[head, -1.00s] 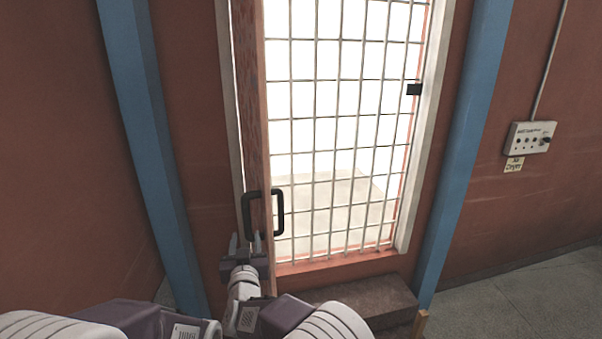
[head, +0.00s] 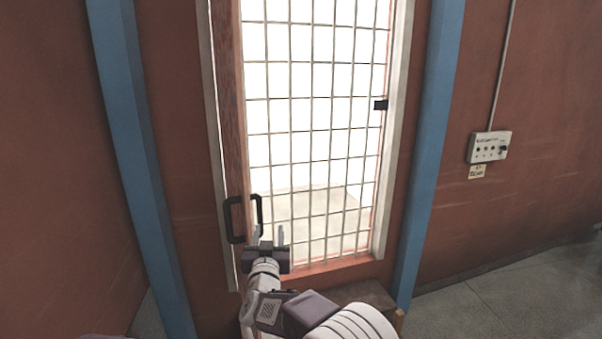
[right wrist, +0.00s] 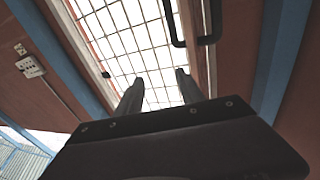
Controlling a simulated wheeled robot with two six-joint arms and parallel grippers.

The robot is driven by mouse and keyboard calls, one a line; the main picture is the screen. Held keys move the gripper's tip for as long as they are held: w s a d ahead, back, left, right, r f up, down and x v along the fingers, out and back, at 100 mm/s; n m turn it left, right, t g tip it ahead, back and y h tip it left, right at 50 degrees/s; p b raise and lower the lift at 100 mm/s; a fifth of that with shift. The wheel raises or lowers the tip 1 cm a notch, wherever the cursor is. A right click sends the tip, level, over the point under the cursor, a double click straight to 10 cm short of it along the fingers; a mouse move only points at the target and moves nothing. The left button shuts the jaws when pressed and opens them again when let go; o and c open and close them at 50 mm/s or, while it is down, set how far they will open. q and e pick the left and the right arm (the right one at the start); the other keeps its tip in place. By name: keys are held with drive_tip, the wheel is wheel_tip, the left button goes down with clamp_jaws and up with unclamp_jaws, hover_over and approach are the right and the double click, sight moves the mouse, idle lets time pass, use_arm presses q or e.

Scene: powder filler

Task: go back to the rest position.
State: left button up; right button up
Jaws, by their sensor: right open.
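My right gripper (head: 268,238) is open and empty in front of the barred door (head: 310,130), just right of the black door handle (head: 236,218). Its two fingers point up toward the door and stand apart. In the right wrist view, the open fingers (right wrist: 158,92) show against the bright grid of the door. The handle (right wrist: 176,25) is above and to the right of them there, and nothing lies between the fingers. My left gripper is not in view.
Blue posts stand left (head: 130,130) and right (head: 432,140) of the door frame. A control box (head: 489,147) hangs on the right wall. A dark step (head: 358,294) lies below the door. Grey floor is open at the lower right.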

drive_tip(key=s+d+g+h+b, duration=0.1)
drive_tip(key=s+d+g+h, duration=0.15)
drive_tip(key=d, duration=1.85)
drive_tip(key=s+d+f+g+y, duration=0.2)
drive_tip(key=s+d+f+g, duration=0.35)
drive_tip(key=s+f, duration=0.55)
drive_tip(key=s+f+g, duration=0.4)
drive_tip(key=s+f, duration=0.2)
drive_tip(key=s, duration=0.5)
drive_tip(key=s+f+g, duration=0.5)
drive_tip(key=s+f, duration=0.2)
drive_tip(key=s, duration=0.5)
drive_tip(key=shift+s+d+f+g, duration=0.15)
drive_tip(key=shift+d+f+g, duration=0.05)
drive_tip(key=shift+g, duration=0.1)
